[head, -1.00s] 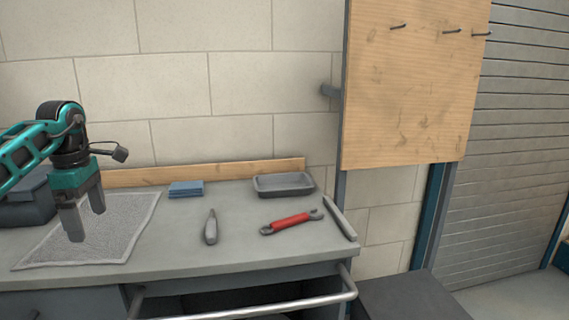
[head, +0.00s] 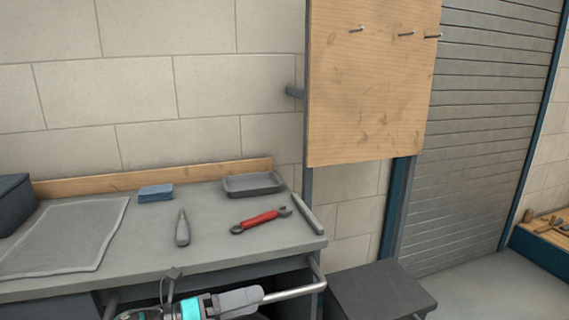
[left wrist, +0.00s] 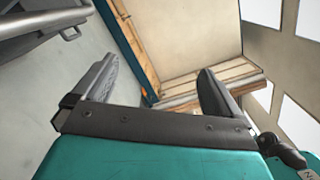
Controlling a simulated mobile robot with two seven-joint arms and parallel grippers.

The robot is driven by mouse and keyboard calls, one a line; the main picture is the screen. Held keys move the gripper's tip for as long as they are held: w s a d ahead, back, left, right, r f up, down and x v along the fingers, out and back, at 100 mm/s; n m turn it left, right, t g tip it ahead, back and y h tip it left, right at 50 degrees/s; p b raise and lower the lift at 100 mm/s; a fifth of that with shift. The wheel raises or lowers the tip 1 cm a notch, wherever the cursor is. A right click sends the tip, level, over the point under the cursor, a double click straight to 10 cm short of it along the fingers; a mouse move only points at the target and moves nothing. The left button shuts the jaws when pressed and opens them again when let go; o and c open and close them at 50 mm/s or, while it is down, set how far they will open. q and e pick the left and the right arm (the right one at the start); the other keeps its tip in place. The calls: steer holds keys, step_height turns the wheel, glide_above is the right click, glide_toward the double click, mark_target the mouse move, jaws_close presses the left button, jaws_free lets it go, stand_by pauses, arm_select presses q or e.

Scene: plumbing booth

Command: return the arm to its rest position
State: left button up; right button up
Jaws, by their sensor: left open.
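My left gripper (head: 245,300) is low at the bottom edge of the head view, in front of the workbench (head: 215,240) and near its front rail (head: 292,293). Its fingers point right, away from the things on the top. In the left wrist view the two fingers of the left gripper (left wrist: 160,80) stand wide apart with nothing between them. Most of the left arm is below the picture. My right gripper is in neither view.
A wooden pegboard (head: 370,90) stands behind. A dark low surface (head: 380,295) is at right.

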arm_select(q)
steer(key=s+a+f+n+t+y, duration=0.1)
steer(key=s+a+f+n+y, duration=0.2)
steer(key=n, duration=0.9)
steer(key=s+a+f+n+t+y, duration=0.1)
steer(key=s+a+f+n+y, duration=0.3)
steer(key=s+f+n+y, duration=0.3)
steer(key=s+a+f+n+t+y, duration=0.2)
steer(key=s+f+n, duration=0.6)
steer(key=n, duration=0.8)
steer(key=a+f+y+p, duration=0.1)
steer(key=y, duration=0.1)
steer(key=shift+s+a+n+y, duration=0.15)
steer(key=shift+s+n+y, duration=0.15)
steer(key=shift+s+y, duration=0.1)
